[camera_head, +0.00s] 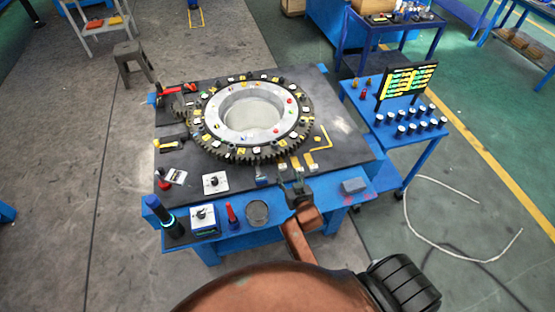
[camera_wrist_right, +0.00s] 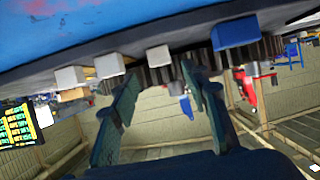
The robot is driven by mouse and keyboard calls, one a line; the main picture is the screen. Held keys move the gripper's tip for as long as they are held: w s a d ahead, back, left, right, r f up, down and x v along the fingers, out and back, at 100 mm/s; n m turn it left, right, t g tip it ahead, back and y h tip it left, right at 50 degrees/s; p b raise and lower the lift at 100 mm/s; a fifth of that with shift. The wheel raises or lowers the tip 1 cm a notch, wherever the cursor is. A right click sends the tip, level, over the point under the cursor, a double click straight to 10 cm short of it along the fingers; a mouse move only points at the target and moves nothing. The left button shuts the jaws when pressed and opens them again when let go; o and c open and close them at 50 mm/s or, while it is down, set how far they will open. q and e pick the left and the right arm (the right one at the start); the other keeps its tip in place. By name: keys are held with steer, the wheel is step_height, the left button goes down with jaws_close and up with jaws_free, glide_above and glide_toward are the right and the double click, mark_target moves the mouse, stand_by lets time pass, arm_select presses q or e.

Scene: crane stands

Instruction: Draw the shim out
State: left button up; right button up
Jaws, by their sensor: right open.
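My right gripper (camera_head: 297,187) is over the front edge of the dark table top, and its copper-coloured arm comes up from below. In the right wrist view my right gripper (camera_wrist_right: 160,78) has two teal fingers spread apart with nothing held. A small pale block (camera_wrist_right: 158,56) stands beyond and roughly between the fingertips, apart from them. Other pale blocks (camera_wrist_right: 108,65) stand left of it, and a blue block (camera_wrist_right: 235,33) right of it. In the head view, small yellow-and-pale pieces (camera_head: 283,167) lie just beyond my right gripper. I cannot tell which piece is the shim.
A large toothed ring (camera_head: 206,132) lies on the dark table top (camera_head: 345,145). A yellow angled bar (camera_head: 322,138) lies right of it. A grey-blue block (camera_head: 354,186), a round tin (camera_head: 257,213) and a red bottle (camera_head: 232,213) stand along the front. A blue side table (camera_head: 375,118) stands right.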

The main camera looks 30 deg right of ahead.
mark_target(283, 167)
steer(key=shift+w, duration=0.35)
steer(key=x, duration=0.6)
steer(key=shift+w+d+f, duration=0.1)
steer(key=shift+w+f, duration=0.05)
steer(key=shift+w, duration=0.15)
steer(key=shift+w+d+f, duration=0.1)
steer(key=shift+w, duration=0.25)
steer(key=c, duration=0.5)
arm_select(q)
steer(key=shift+s+f, duration=0.2)
steer(key=shift+s, duration=0.8)
arm_select(e)
jaws_close()
